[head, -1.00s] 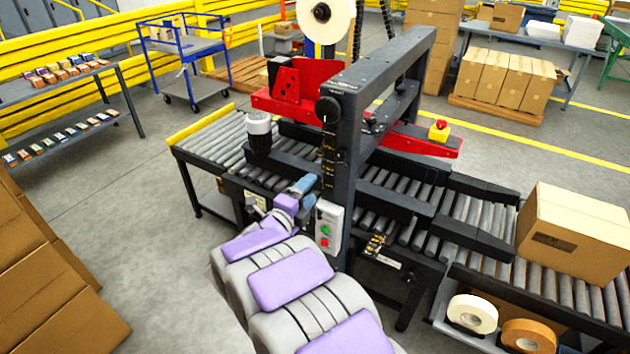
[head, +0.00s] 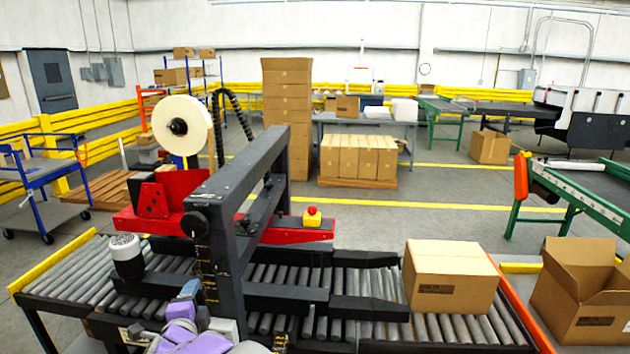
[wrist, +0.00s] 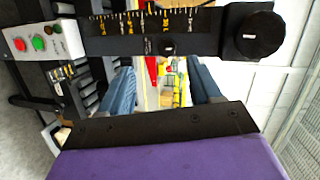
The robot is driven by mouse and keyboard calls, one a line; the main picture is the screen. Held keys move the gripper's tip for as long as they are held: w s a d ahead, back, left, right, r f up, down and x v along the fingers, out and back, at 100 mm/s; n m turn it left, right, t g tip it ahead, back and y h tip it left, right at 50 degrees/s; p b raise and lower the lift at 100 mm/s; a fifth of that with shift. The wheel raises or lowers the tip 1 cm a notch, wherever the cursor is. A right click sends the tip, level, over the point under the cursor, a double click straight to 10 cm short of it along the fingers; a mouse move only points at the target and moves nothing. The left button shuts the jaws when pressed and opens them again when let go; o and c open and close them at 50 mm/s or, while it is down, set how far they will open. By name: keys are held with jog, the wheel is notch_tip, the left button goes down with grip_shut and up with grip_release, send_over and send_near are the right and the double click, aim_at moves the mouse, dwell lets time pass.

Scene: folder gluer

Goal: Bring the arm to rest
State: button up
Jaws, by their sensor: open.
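My gripper (head: 188,290) shows at the bottom of the head view, beside the dark upright post of the case-taping machine (head: 240,190). My arm's purple and grey links run below it and are cut off by the frame edge. In the wrist view my gripper (wrist: 161,82) has its two blue-grey fingers well apart, open, with nothing between them. The machine's scaled post (wrist: 150,32) and black knob (wrist: 257,30) lie close in front of the fingers. I cannot tell if the fingers touch the machine.
The control box (wrist: 38,40) with green and red buttons is near the gripper. A closed carton (head: 450,275) sits on the roller conveyor (head: 340,285). An open carton (head: 580,300) stands at the right. A blue cart (head: 40,185) is at the left. Open floor (head: 430,205) lies behind the machine.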

jog(key=s+d+r+n+g+y, duration=0.15)
jog(key=s+d+n+g, duration=0.3)
jog(key=d, duration=0.45)
jog(key=s+d+r+n+g+y, duration=0.1)
jog(key=s+d+n+g+y, duration=0.1)
jog(key=s+d+n+g, duration=0.5)
jog(key=s+d+f+n+g+h, duration=0.2)
jog(key=s+d+h, duration=0.1)
jog(key=s+d, duration=1)
jog(key=s+d+f+n+g+h, duration=0.1)
jog(key=s+d+f+g+h, duration=0.1)
jog(key=s+d, duration=1.2)
jog(key=shift+s+d+f+n+g+h, duration=0.15)
jog(key=shift+s+d+n+g+h, duration=0.2)
jog(key=shift+s+g, duration=0.45)
jog(key=shift+w+a, duration=0.1)
jog(key=shift+w, duration=0.05)
jog(key=shift+c, duration=0.4)
